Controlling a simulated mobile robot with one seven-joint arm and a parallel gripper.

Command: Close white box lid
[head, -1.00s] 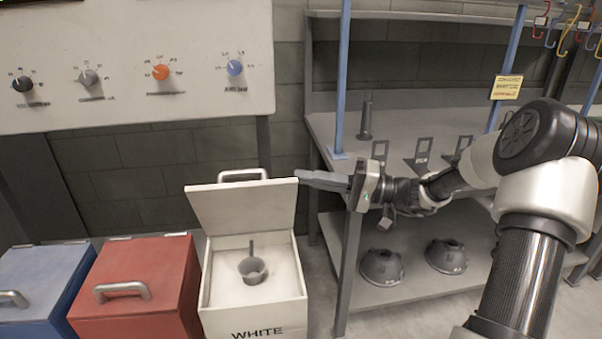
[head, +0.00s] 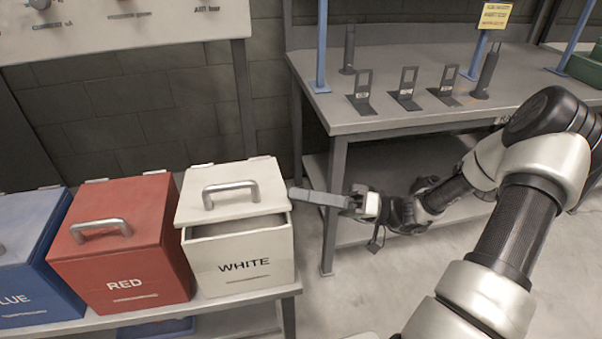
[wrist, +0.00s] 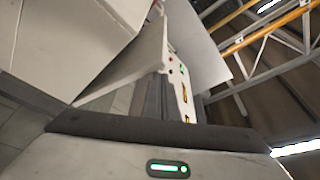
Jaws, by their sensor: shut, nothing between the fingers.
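The white box (head: 262,268), marked WHITE, stands at the right end of a row of boxes. Its lid (head: 260,172) is lowered almost flat, with its metal handle on top. A dark gap shows under the lid's front edge, so it is slightly ajar. The box's inside, where a grey cup stood earlier, is mostly hidden. In the wrist view, pale panels fill the upper left beyond my dark fingers, and which is the lid is unclear.
A red box (head: 140,265) stands close left of the white one, with a blue box (head: 25,260) beyond. A grey workbench (head: 370,118) with dark stands is behind my arm.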

